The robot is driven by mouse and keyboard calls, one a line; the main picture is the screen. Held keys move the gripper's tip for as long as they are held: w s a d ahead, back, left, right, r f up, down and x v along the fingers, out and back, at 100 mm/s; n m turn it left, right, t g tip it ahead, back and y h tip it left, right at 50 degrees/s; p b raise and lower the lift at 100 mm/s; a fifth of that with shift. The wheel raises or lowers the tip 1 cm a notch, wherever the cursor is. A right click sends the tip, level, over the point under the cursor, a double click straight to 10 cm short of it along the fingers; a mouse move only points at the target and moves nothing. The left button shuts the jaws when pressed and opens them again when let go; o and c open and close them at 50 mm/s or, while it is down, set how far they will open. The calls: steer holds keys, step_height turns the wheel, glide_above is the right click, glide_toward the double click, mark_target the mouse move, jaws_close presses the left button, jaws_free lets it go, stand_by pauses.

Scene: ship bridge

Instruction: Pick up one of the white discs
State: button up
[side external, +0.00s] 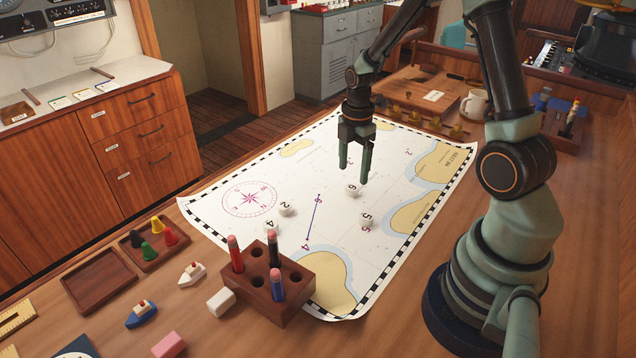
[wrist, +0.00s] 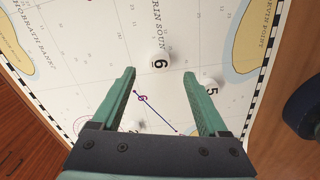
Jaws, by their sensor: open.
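Several white numbered discs lie on the chart (side external: 330,150). My gripper (side external: 354,174) is open, empty and pointing down over the chart. The disc marked 6 (side external: 352,190) is just below its fingertips in the side view. In the wrist view this disc (wrist: 157,61) shows just beyond the gap between the fingertips (wrist: 160,73). The disc marked 5 (side external: 367,221) is nearer the camera; in the wrist view it (wrist: 211,87) is partly behind the right finger. The discs marked 2 (side external: 286,209) and 4 (side external: 271,225) lie to the left.
A wooden block (side external: 268,286) holding markers stands at the chart's near edge. Small boats (side external: 191,273), a white block (side external: 221,302) and a tray of coloured pegs (side external: 153,246) are to its left. A mug (side external: 474,104) stands beyond the chart. The chart around the discs is clear.

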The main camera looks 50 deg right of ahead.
mark_target(352, 187)
step_height(352, 187, down, 5)
steer(key=shift+r, duration=0.1)
stand_by(0.3)
jaws_close()
